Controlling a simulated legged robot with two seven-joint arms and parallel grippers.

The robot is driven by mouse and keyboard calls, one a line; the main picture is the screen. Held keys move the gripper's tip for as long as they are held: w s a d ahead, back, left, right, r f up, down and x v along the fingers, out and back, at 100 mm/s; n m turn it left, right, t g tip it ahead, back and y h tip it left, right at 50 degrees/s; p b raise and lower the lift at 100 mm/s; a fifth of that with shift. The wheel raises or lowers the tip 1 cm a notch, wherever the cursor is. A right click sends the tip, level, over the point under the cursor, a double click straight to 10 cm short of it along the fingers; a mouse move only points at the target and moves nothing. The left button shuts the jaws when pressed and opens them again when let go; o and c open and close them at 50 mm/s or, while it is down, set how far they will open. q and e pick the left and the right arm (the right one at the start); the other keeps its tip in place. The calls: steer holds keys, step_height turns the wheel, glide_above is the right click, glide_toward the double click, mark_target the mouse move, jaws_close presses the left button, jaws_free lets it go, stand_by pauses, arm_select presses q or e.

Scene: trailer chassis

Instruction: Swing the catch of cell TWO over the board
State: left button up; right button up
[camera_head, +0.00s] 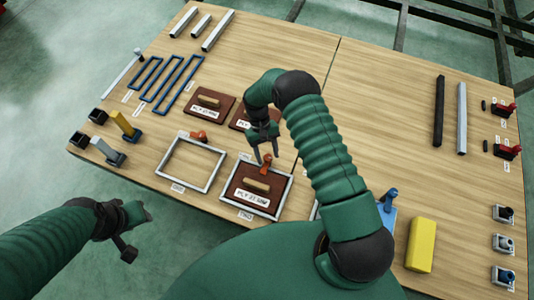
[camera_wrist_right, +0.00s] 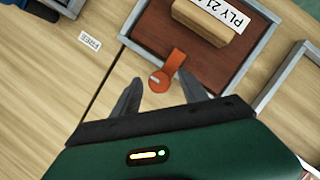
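Cell TWO (camera_head: 231,200) is a grey frame holding a dark red-brown board (camera_head: 242,187) with a wooden grip and a PLY label. Its orange catch (camera_head: 266,161) is at the far edge of the frame. In the right wrist view the catch (camera_wrist_right: 174,62) lies across the frame bar, with its tip at or over the board's edge (camera_wrist_right: 215,55). My right gripper (camera_head: 268,151) is just above the catch. In the wrist view its two fingers (camera_wrist_right: 160,92) are spread, one on each side of the catch's round end. My left gripper (camera_head: 132,228) is off the table's front left.
An empty frame, cell ONE (camera_head: 161,172), stands left with its own orange catch (camera_head: 198,136). Two boards (camera_head: 209,113) lie behind. A yellow block (camera_head: 420,245) and a blue fixture (camera_head: 388,208) stand right.

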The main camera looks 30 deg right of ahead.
steer(key=p+v, duration=0.2)
steer(key=v, duration=1.4)
steer(key=shift+w+r+p, duration=0.15)
steer(key=shift+r+p, duration=0.2)
steer(key=shift+p, duration=0.05)
steer(key=s+a+r+t, duration=0.2)
steer(key=s+r+t, duration=0.2)
steer(key=s+r, duration=0.3)
steer(key=s+a+r+t, duration=0.1)
steer(key=s+r+t, duration=0.25)
steer(key=s, duration=0.85)
step_height(320, 180, up, 18)
steer(key=p, duration=1.7)
steer(key=shift+a+r+p, duration=0.2)
steer(key=shift+p, duration=0.15)
